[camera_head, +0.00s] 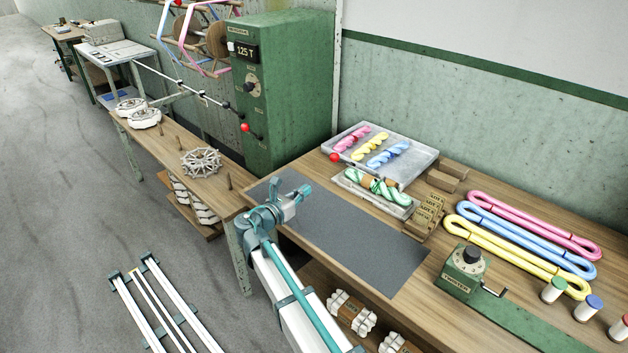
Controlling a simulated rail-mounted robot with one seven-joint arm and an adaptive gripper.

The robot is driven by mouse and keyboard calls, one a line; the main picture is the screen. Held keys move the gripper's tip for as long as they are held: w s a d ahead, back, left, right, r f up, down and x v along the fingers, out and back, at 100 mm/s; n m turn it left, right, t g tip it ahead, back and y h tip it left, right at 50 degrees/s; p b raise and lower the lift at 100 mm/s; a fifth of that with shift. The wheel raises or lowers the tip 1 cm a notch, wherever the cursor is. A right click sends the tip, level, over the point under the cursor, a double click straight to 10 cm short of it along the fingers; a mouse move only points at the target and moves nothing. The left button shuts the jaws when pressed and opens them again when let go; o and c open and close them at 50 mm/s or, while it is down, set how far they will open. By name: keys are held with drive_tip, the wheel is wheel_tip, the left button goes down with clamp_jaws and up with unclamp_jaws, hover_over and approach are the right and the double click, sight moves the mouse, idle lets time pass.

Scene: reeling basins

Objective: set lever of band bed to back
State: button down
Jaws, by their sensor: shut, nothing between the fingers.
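My gripper (304,191) is shut and empty, above the left end of the dark grey mat on the wooden bench. A red ball knob (334,157) shows at the left edge of the trays, to the right of and beyond my gripper, apart from it. A small grey bed (405,212) holds a green and white twisted skein (377,187) with a tan band around it. The red knob looks like the end of a lever by this bed, but its shaft and mounting are too small to make out.
A grey tray (425,160) with pink, yellow and blue skeins lies behind. Labelled wooden blocks (427,214), loose skeins (530,222) and a green twister (463,272) stand to the right. A green cabinet (285,95) with another red knob (244,127) rises behind left. The mat (350,245) is clear.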

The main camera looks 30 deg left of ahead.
drive_tip(key=w, duration=0.3)
drive_tip(key=w+p, duration=0.1)
drive_tip(key=w, duration=0.2)
drive_tip(key=w+d+p, duration=0.1)
drive_tip(key=w, duration=0.2)
drive_tip(key=shift+d+f, duration=0.1)
drive_tip(key=shift+f, duration=0.2)
drive_tip(key=shift+w+d+r+p, duration=0.1)
drive_tip(key=shift+w+r+p, duration=0.15)
drive_tip(key=shift+w+r, duration=0.35)
drive_tip(key=shift+w+r+p, duration=0.25)
drive_tip(key=shift+w+r, duration=0.1)
drive_tip(key=shift+w, duration=0.3)
drive_tip(key=shift+w+r, duration=0.25)
drive_tip(key=shift+w, duration=0.15)
drive_tip(key=shift+r, duration=0.1)
